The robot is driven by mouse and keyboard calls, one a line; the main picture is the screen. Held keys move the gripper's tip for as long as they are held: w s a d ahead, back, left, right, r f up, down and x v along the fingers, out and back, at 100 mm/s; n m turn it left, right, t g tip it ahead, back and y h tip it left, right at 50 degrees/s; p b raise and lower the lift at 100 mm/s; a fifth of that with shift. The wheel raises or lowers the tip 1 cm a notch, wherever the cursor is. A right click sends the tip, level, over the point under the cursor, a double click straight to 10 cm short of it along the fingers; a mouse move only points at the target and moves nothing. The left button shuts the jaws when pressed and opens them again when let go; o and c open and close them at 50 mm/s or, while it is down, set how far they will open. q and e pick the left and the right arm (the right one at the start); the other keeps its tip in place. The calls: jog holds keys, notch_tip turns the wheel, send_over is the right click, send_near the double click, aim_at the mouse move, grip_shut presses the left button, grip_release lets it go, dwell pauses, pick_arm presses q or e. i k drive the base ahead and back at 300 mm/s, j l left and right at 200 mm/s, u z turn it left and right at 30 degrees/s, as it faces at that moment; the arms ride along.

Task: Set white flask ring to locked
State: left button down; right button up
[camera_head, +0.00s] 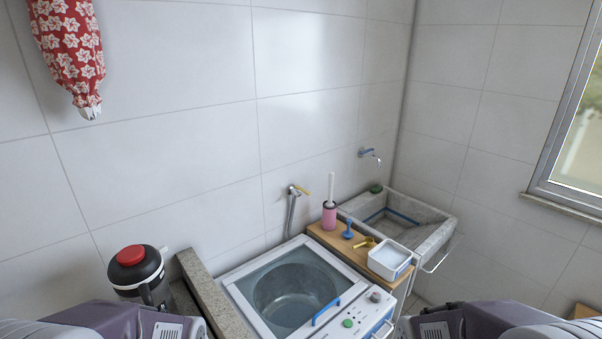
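A flask (138,273) stands at the lower left of the head view. It has a red cap (131,255), a dark collar and a white band (140,283) around its upper part. The band looks like the white ring, but at this size I cannot tell its locked or unlocked setting. The lower part of the flask is hidden behind my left arm. My arms show at the bottom left and bottom right edges. Neither gripper is in view.
A stone ledge (218,303) separates the flask from a washing machine (235,288) with a glass lid. A wooden board (325,236) carries a pink brush holder (329,216) and a white tub (389,259). A stone sink (430,240) stands behind. A red floral bag (70,45) hangs upper left.

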aim_at(163, 250)
jog(key=u, duration=1.35)
jog(key=l+u, duration=0.15)
jog(key=l, duration=0.25)
jog(key=k+l+u, duration=0.15)
jog(key=l, duration=0.25)
jog(key=k+l+u, duration=0.1)
jog(key=l, duration=0.3)
jog(key=k+l+u, duration=0.15)
jog(key=l, duration=0.25)
jog(key=k+l+u, duration=0.15)
jog(key=l, duration=0.25)
jog(key=k+l+u, duration=0.15)
jog(key=l, duration=0.2)
jog(key=k+l+u, duration=0.15)
jog(key=l, duration=0.2)
jog(key=k, duration=0.05)
